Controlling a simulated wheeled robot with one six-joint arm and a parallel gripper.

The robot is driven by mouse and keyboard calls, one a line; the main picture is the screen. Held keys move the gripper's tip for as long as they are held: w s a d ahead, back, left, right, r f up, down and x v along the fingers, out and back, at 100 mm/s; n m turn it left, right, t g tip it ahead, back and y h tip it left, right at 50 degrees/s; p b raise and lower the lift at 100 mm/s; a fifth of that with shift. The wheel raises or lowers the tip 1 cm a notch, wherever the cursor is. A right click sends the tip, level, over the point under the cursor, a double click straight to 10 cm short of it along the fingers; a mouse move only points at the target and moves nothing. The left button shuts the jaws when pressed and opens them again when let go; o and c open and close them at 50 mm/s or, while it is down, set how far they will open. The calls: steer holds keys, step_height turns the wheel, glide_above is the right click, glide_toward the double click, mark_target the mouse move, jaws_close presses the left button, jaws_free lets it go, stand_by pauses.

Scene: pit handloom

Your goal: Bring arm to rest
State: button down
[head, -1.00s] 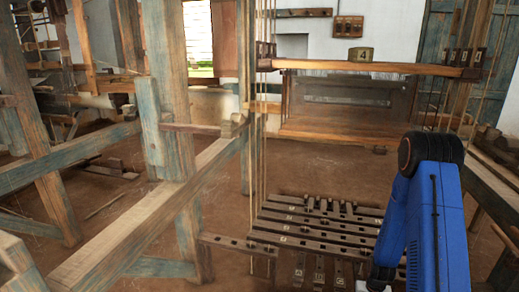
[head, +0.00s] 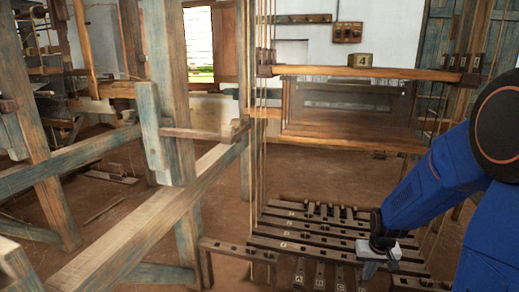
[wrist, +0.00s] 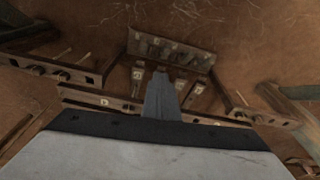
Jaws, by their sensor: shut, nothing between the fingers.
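My blue arm comes in from the right edge of the head view and bends down to the left. My gripper (head: 369,268) is at its end, low over the right side of the pedal rack. In the wrist view my gripper (wrist: 160,80) shows as a single grey shape pointing at the rack. It is shut and empty. Whether it touches the rack is hard to tell.
The pedal rack (head: 290,244) has dark slotted bars and numbered and lettered tags; it also shows in the wrist view (wrist: 95,102). Loom posts (head: 172,110) and a long beam (head: 150,215) stand left. Vertical cords and a crossbar (head: 380,73) with a "4" block (head: 360,60) are behind. Open floor (head: 330,175) lies beyond the rack.

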steer(key=s+a+r+n+t, duration=0.1)
steer(key=s+a+r, duration=0.2)
steer(key=s+r, duration=0.3)
steer(key=s+a+r, duration=0.2)
steer(key=s+r, duration=0.2)
steer(key=r, duration=0.4)
steer(key=s+a+r+t, duration=0.1)
steer(key=s+r, duration=0.2)
steer(key=s, duration=0.4)
steer(key=s+a+r, duration=0.2)
steer(key=s+r, duration=0.2)
steer(key=s, duration=0.3)
steer(key=shift+s+r+n+t, duration=0.25)
steer(key=shift+s+n+t, duration=0.15)
stand_by(0.5)
